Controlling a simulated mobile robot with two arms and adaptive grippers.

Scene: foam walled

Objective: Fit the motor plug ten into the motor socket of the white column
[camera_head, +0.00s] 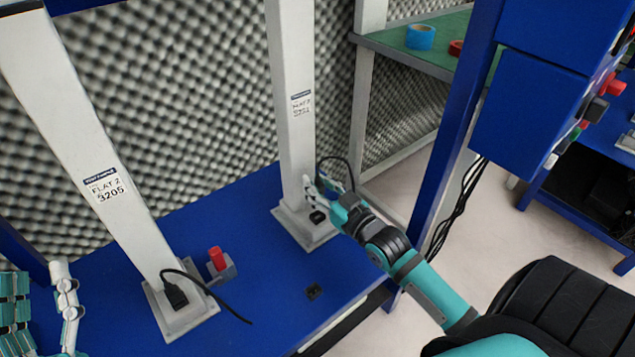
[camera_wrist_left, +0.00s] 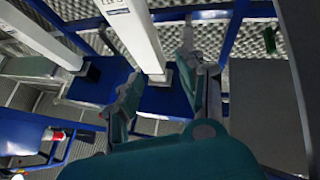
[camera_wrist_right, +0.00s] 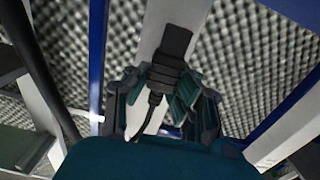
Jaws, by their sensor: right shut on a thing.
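Two white columns stand on the blue bench, a left column (camera_head: 95,160) labelled FLAT 2 3205 and a right column (camera_head: 293,90). My right gripper (camera_head: 322,192) is low at the right column, just above its foot plate. In the right wrist view it is shut on a black plug (camera_wrist_right: 173,45), whose cable hangs between the fingers. A small black fitting (camera_head: 317,217) shows on the right column's foot; I cannot tell whether the plug touches it. My left gripper (camera_wrist_left: 157,75) is open and empty; in the head view it is at the lower left.
A black plug (camera_head: 175,295) with a trailing cable sits at the left column's foot. A blue post (camera_head: 455,120) and green shelf (camera_head: 430,50) are at the right.

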